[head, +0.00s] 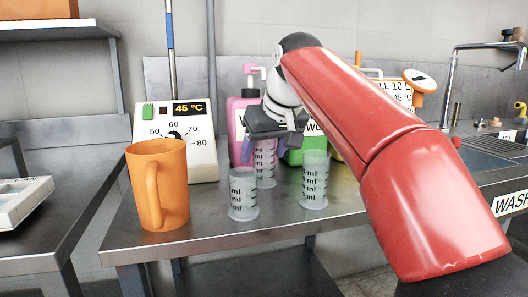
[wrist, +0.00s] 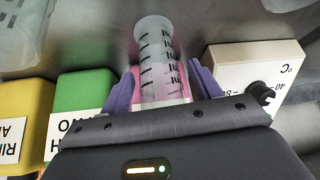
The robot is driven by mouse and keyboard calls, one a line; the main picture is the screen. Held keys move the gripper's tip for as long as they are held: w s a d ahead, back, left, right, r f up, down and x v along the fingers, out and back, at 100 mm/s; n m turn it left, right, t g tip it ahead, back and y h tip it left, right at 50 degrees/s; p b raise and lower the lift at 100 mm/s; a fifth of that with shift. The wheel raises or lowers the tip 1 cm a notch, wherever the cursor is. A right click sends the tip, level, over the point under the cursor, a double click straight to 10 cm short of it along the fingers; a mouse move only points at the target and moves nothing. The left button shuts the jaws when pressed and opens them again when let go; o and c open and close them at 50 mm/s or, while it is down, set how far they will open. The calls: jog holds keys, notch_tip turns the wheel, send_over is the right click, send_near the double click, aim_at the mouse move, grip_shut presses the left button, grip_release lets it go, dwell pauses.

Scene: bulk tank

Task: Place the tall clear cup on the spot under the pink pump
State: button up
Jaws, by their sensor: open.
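The tall clear cup (head: 265,165) with black measuring marks stands upright on the steel counter, in front of the pink pump bottle (head: 236,118). Its upper part is hidden by my gripper (head: 270,143) in the head view. In the wrist view the cup (wrist: 160,60) lies between the two purple fingers of my gripper (wrist: 163,85), with gaps at its sides. The gripper is open. Pink of the bottle shows beside the fingers. The pump's nozzle (head: 249,69) points left above the bottle. The spot under it is hidden or cannot be made out.
Two other clear cups stand nearer the front, one left (head: 243,195) and one right (head: 314,180). An orange mug (head: 158,185) and a temperature box (head: 192,140) stand to the left. Green (wrist: 83,100) and yellow (wrist: 30,112) containers are beside the pink bottle. A sink (head: 480,152) is right.

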jog(key=p+v, duration=0.3)
jog(key=v, duration=0.8)
jog(key=shift+s+d, duration=0.1)
